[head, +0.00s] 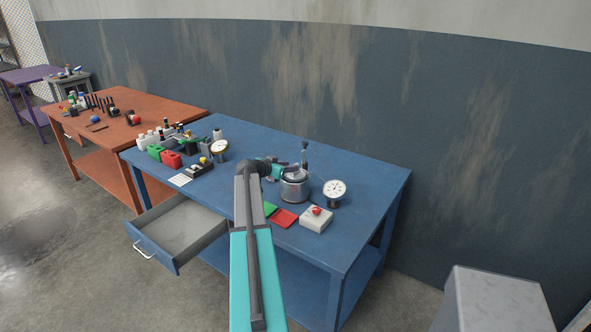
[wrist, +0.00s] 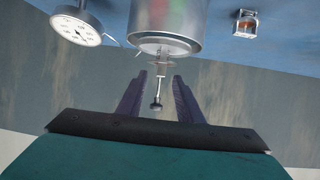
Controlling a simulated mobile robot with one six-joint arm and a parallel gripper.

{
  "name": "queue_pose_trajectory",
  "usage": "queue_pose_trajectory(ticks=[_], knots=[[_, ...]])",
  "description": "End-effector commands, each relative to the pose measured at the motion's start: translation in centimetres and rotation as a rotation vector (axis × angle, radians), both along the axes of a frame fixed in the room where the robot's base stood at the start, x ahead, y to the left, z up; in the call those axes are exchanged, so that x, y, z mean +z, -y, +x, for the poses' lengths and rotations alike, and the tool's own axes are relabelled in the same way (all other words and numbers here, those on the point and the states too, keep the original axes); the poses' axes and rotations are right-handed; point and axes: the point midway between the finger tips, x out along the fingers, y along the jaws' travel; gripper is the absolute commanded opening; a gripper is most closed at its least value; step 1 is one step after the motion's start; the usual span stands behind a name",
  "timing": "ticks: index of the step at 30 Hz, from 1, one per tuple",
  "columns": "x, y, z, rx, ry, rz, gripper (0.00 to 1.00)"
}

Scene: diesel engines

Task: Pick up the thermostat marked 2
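My gripper (wrist: 160,82) is open, with its two dark fingers apart. A thin metal rod with a dark knob (wrist: 156,103) shows between the fingers in the wrist view, and I see no finger touching it. The rod rises from the top of a shiny metal pot (wrist: 167,20), which stands on the blue table in the head view (head: 295,188). A small clear-and-orange item in a metal frame (wrist: 246,24) sits beyond the pot. No mark 2 is readable, so I cannot tell which thing is that thermostat. In the head view my gripper is beside the pot's top, partly hidden.
A dial gauge (head: 334,190) stands right of the pot. A white box with a red button (head: 316,219) and a red mat (head: 283,218) lie in front. Bottles and small parts crowd the table's left end. A drawer (head: 180,232) hangs open at the front left.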

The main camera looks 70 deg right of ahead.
Motion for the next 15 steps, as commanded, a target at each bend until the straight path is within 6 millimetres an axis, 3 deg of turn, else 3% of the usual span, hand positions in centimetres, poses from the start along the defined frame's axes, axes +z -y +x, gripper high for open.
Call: queue_pose_trajectory(ticks=[7, 15], knots=[[-0.6, 2.2, -0.6, 0.000, -0.002, 0.001, 0.33], [-1.1, 2.6, -0.9, 0.000, -0.001, 0.000, 0.33]])
